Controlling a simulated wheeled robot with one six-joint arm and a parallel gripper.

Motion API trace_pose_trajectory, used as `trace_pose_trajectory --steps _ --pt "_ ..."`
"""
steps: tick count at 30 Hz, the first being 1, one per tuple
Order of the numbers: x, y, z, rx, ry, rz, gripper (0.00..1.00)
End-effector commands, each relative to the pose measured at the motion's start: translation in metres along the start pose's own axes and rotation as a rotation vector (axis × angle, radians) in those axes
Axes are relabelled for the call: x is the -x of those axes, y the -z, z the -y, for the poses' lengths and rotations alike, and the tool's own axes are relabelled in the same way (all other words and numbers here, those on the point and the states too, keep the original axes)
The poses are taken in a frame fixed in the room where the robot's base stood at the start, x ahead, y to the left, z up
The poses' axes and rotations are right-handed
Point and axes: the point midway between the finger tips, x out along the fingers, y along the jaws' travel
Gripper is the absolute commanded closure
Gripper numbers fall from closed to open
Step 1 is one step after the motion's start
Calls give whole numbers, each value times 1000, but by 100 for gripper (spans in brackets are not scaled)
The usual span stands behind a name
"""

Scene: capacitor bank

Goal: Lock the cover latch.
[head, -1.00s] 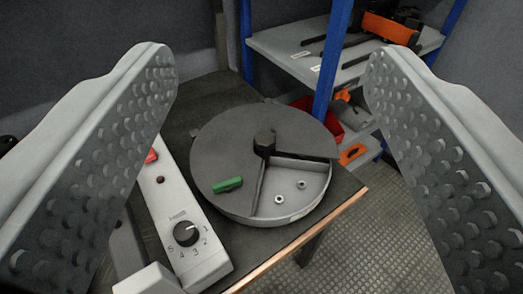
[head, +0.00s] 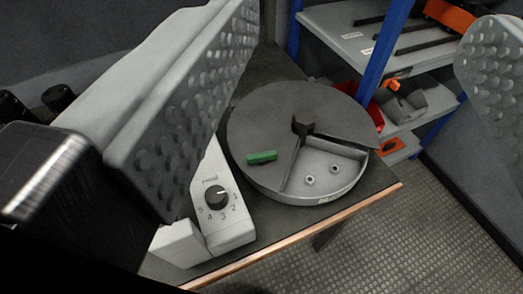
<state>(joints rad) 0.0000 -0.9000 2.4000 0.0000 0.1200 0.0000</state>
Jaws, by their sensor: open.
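A round grey container (head: 262,184) stands on a dark table. Its dark grey cover (head: 262,120) has a black centre knob (head: 303,122) and an open wedge on the right, where two small nuts (head: 309,180) lie on the light floor. A green handle (head: 261,157) sits on the cover at its left front; I cannot tell whether it is the latch. My gripper (head: 350,90) is open and empty, its two dimpled fingers spread wide to the left and right, nearer the camera than the container. The left finger hides part of the table and the white control box.
A white control box (head: 231,229) with a black numbered dial (head: 216,196) stands left of the container. Blue-posted shelves (head: 385,45) with an orange tool (head: 447,14) stand behind right. The table's front edge (head: 300,240) is copper-coloured; patterned floor lies clear beyond it.

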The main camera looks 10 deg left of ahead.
Motion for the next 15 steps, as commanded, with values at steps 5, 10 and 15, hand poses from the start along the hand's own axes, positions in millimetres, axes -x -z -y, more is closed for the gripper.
trace_pose_trajectory --steps 5,10,15 --pt "-5 -1 1 3 2 21 73" --pt "-27 -7 4 19 12 112 100" --pt "-57 -18 9 44 28 249 100"
